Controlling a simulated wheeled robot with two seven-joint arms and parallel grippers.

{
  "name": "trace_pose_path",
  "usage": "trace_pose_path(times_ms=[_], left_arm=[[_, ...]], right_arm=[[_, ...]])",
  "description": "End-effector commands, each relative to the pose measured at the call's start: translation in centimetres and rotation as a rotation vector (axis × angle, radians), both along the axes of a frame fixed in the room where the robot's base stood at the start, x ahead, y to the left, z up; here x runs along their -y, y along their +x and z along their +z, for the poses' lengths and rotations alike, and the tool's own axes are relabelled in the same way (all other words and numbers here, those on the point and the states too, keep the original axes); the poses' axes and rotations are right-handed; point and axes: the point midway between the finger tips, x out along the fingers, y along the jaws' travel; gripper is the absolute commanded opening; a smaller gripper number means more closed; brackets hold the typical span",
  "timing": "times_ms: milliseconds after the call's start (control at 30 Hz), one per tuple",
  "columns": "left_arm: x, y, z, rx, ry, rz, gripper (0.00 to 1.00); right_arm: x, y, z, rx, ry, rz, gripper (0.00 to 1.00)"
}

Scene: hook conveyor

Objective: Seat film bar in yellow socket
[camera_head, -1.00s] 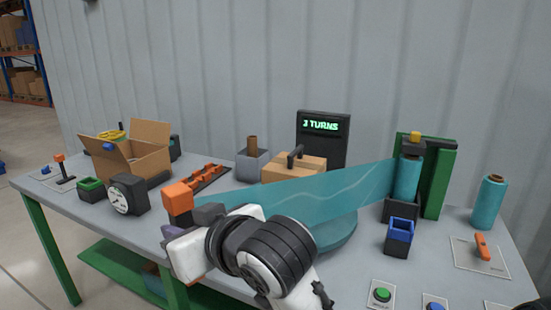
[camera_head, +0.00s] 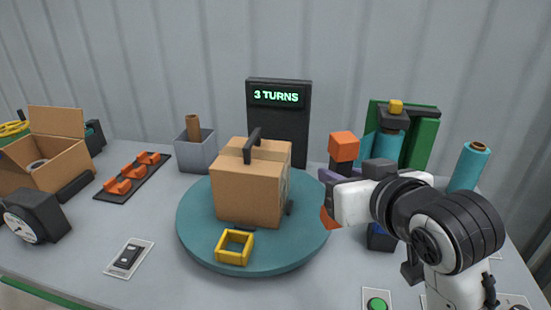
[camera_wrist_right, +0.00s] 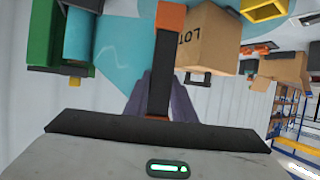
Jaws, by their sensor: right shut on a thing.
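The film bar (camera_head: 343,147) has an orange block on top and a dark stem. My right gripper (camera_head: 336,178) is shut on it, upright, right of the carton on the turntable. In the right wrist view the dark stem (camera_wrist_right: 160,75) stands between the purple fingers. The yellow socket (camera_head: 234,247) is a square open frame at the turntable's front edge, apart from the bar and left of it. Teal film shows behind the bar in the wrist view (camera_wrist_right: 120,45). My arm hides part of the bar's lower end. My left gripper is out of view.
A carton (camera_head: 250,193) with a dark handle stands on the teal turntable (camera_head: 195,235). A film roll on a green stand (camera_head: 425,140) and a loose teal roll (camera_head: 468,168) are at the right. A display (camera_head: 278,97) reads "3 TURNS". The turntable's front left is clear.

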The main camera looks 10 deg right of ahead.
Motion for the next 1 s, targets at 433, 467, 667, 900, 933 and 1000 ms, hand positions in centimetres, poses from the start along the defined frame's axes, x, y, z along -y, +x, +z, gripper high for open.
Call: trace_pose_path(times_ms=[433, 467, 667, 900, 933, 1000], left_arm=[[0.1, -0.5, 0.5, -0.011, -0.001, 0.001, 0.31], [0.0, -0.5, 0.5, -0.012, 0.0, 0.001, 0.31], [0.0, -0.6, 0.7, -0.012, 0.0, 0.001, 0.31], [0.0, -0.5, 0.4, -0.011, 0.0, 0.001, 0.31], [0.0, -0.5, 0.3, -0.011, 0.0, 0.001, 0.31], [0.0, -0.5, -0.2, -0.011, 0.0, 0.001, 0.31]], right_arm=[[-14.6, 4.3, -2.0, 0.003, 0.003, 0.779, 0.0], [-15.4, 4.3, -1.9, 0.003, 0.002, 0.83, 0.0], [-18.7, 4.2, -0.6, 0.005, -0.001, 1.07, 0.0], [-19.6, 4.0, -0.4, 0.004, 0.003, 1.141, 0.0], [-19.6, 3.9, -0.6, 0.004, 0.003, 1.141, 0.0], [-19.6, 3.9, -1.1, 0.004, 0.004, 1.141, 0.0]])
